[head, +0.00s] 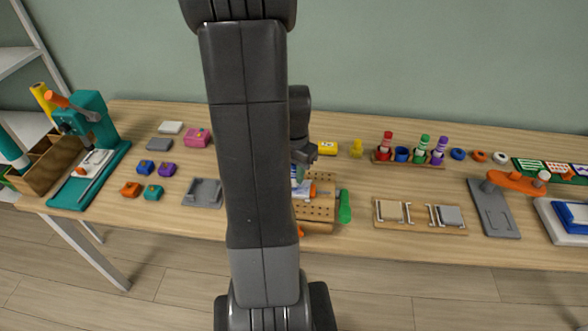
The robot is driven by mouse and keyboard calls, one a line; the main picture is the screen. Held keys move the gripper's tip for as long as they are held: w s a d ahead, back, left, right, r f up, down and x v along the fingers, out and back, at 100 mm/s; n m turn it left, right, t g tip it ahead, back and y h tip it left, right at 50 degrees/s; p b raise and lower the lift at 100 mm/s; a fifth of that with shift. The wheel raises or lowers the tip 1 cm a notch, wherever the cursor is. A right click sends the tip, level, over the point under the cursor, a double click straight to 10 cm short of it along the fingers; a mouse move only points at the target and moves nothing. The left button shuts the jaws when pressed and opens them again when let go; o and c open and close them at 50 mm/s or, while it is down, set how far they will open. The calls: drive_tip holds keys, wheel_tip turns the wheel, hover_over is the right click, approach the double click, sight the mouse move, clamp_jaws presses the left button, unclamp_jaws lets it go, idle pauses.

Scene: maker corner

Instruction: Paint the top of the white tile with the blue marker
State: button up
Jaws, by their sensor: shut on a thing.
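My gripper (304,154) is partly hidden behind my own arm, above the perforated wooden block in the middle of the table. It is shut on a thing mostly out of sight. A small blue patch (303,189) shows below it, which looks like part of the blue marker. In the marker rack (409,163), the red, green and purple markers stand upright, while the blue place (402,154) shows only a short blue piece. I cannot tell whether another white piece lies under the gripper.
The perforated wooden block (317,210) has a green-handled tool (344,207) at its right. A grey tray (203,193) lies left of my arm. A teal press (90,125) stands far left. A wooden fixture (420,228) and a grey stand (494,212) are at right.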

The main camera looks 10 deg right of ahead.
drive_tip(key=shift+s, duration=0.5)
drive_tip(key=shift+d, duration=0.1)
drive_tip(key=shift+s+d, duration=0.15)
drive_tip(key=shift+d, duration=0.35)
drive_tip(key=shift+d, duration=0.1)
drive_tip(key=shift+s+d, duration=0.15)
drive_tip(key=shift+d, duration=0.45)
drive_tip(key=shift+w+d, duration=0.15)
drive_tip(key=shift+w, duration=0.55)
drive_tip(key=shift+w, duration=0.1)
